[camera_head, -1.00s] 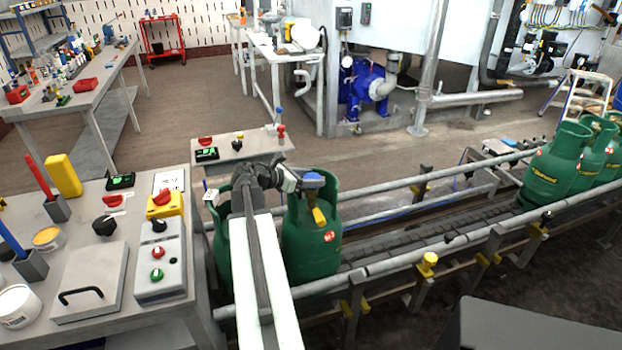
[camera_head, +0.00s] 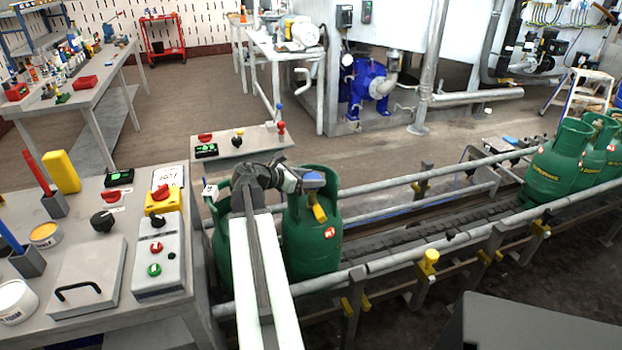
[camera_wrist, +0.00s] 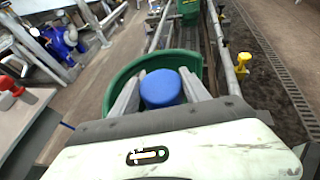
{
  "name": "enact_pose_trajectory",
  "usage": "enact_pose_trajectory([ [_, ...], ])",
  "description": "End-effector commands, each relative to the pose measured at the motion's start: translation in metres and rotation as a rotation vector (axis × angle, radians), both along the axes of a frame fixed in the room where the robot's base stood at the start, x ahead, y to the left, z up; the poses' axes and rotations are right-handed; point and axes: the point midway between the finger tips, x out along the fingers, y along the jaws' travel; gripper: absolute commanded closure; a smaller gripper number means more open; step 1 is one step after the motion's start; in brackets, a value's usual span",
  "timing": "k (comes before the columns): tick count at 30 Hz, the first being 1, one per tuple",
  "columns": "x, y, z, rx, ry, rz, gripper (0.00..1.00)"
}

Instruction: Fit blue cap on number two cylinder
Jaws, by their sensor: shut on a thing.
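My gripper (camera_wrist: 161,92) is shut on the blue cap (camera_wrist: 161,88), which sits between the two grey fingers in the wrist view. In the head view the blue cap (camera_head: 313,180) shows at the top of a green cylinder (camera_head: 312,240) with a red label on its side. In the wrist view the cylinder's green collar (camera_wrist: 120,85) curves around the cap and fingertips. Whether the cap touches the valve beneath it is hidden. Another green cylinder (camera_head: 221,245) stands to the left, partly behind my arm.
The cylinders stand on a conveyor with metal rails (camera_head: 400,258). More green cylinders (camera_head: 556,165) stand farther right, with an empty stretch of belt between. A control bench (camera_head: 95,325) with buttons and knobs is at the left.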

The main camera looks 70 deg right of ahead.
Motion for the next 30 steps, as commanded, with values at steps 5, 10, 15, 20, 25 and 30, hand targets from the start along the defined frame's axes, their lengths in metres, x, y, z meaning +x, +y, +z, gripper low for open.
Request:
enact_pose_trajectory([
  [5,0.000,0.000,-0.002,0.000,0.000,0.000,0.84],
  [10,0.000,0.000,0.003,0.000,0.000,0.000,0.84],
  [15,0.000,0.000,0.011,0.000,0.000,0.000,0.84],
  [20,0.000,0.000,0.011,0.000,0.000,0.000,0.84],
  [25,0.000,0.000,0.011,0.000,0.000,0.000,0.84],
  [30,-0.001,0.000,0.011,0.000,0.000,-0.001,0.84],
])
